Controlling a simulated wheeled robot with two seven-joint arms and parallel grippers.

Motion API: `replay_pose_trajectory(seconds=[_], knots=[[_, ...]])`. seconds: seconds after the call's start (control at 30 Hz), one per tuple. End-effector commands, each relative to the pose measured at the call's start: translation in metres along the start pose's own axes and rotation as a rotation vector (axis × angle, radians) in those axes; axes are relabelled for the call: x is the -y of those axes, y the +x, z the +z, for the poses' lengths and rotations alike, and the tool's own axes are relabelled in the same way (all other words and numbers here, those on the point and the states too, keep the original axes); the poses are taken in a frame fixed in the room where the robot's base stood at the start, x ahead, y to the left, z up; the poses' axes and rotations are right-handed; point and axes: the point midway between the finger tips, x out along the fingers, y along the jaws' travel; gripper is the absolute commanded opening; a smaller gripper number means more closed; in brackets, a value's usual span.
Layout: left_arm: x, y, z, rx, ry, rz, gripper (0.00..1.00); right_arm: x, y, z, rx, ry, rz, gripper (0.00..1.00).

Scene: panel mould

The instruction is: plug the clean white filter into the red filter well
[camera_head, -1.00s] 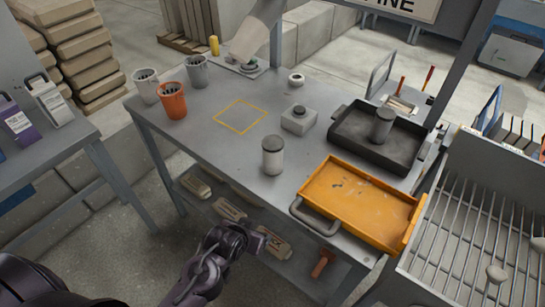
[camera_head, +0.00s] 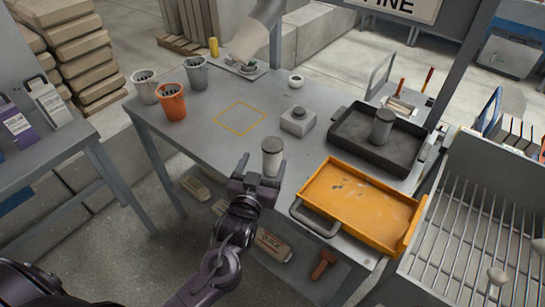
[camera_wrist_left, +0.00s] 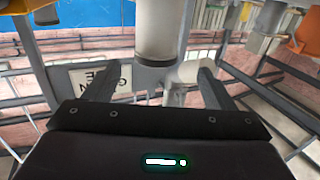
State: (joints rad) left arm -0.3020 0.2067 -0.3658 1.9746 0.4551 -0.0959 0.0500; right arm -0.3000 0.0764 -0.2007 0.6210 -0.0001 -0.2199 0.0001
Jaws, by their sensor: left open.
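The clean white filter (camera_head: 271,160), a pale upright cylinder with a greyer top, stands near the table's front edge. In the left wrist view, a white cylinder (camera_wrist_left: 160,28) that looks like it comes down from the top edge, beyond the fingers. My left gripper (camera_head: 257,184) is open and empty at the near side of the filter; its fingers (camera_wrist_left: 155,88) point toward it. I cannot tell whether they touch it. The red filter well appears to be the orange-red cup (camera_head: 172,103) at the table's left, with dark contents. My right gripper is out of view.
A white cup (camera_head: 145,90) and a grey cup (camera_head: 196,72) flank the orange-red one. A yellow square outline (camera_head: 220,122) marks bare table. A grey block with a knob (camera_head: 298,122), a dark tray (camera_head: 345,143) holding a grey cylinder (camera_head: 381,127), and an orange tray (camera_head: 355,205) stand right.

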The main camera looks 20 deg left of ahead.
Motion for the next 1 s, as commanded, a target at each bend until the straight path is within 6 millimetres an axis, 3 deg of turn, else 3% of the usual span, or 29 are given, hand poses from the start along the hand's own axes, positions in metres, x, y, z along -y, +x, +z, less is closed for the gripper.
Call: replay_pose_trajectory(seconds=[0.6,0.93,1.0], knots=[[-0.005,0.072,-0.005,-0.022,0.003,-0.004,0.77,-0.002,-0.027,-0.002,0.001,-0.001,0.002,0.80],[-0.005,0.078,-0.003,-0.020,0.002,-0.002,0.77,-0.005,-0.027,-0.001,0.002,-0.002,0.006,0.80],[-0.005,0.078,-0.003,-0.020,0.002,-0.002,0.68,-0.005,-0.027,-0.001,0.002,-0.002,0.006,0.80]])
